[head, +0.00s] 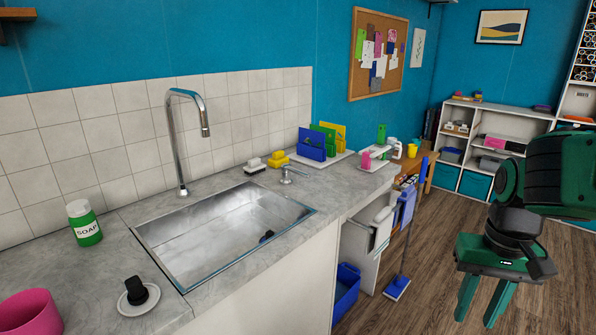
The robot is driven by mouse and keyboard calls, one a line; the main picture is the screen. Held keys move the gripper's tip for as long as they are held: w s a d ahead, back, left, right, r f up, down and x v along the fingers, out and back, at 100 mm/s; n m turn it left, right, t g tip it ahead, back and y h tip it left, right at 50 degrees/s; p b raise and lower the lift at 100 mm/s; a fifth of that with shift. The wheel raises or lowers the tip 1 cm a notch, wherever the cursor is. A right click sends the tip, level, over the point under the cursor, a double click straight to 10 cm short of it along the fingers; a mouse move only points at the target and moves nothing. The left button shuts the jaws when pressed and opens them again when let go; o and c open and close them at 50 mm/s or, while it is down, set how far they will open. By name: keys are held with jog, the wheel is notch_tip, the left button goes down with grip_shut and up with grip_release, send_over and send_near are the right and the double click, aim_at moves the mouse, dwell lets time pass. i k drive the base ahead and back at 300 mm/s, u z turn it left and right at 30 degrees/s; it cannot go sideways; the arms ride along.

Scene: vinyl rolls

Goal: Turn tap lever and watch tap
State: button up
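The chrome gooseneck tap (176,140) stands behind the left part of the steel sink (215,235). Its spout bends over the basin, and no water stream shows. A small chrome lever (287,174) sits on the counter by the sink's back right corner, apart from the tap. My gripper (475,319), green, hangs at the right of the view above the wooden floor, pointing down. Its two fingers are spread with nothing between them. It is well to the right of the sink and lever.

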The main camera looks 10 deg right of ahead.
aim_at(285, 166)
jog(key=i, duration=1)
jog(key=z, duration=0.05)
